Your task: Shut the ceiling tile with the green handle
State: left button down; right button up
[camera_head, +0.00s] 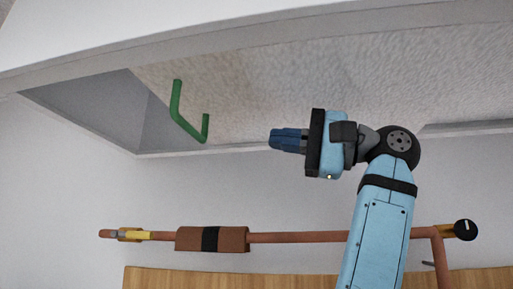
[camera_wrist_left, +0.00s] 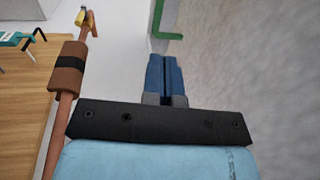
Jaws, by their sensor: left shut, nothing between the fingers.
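The ceiling tile (camera_head: 290,80) is a pale, rough-textured panel in the upper part of the head view. It sits at an angle to its frame, with a grey gap showing at its left end. The bent green handle (camera_head: 177,105) sticks out from the tile's left part. My left gripper (camera_head: 271,138) is shut and empty, right of the handle and apart from it in the head view. In the left wrist view the shut blue fingers (camera_wrist_left: 163,57) point toward the green handle (camera_wrist_left: 157,22), with the tile (camera_wrist_left: 255,60) along the right. My right gripper is not in view.
A light ceiling frame (camera_head: 90,55) borders the tile.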

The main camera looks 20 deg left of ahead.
pick_arm(q)
jog(key=s+a+r, duration=0.1)
jog(key=s+a, duration=0.1)
jog(key=a, duration=0.1)
jog(key=p, duration=0.2)
send_near(196, 131)
jog(key=a, duration=0.4)
jog(key=s+a+r, duration=0.1)
jog(key=shift+s+a+r+p, duration=0.15)
jog(key=shift+s+a+p, duration=0.15)
jog(key=shift+a, duration=0.1)
jog(key=shift+s+a, duration=0.15)
jog(key=shift+a, duration=0.65)
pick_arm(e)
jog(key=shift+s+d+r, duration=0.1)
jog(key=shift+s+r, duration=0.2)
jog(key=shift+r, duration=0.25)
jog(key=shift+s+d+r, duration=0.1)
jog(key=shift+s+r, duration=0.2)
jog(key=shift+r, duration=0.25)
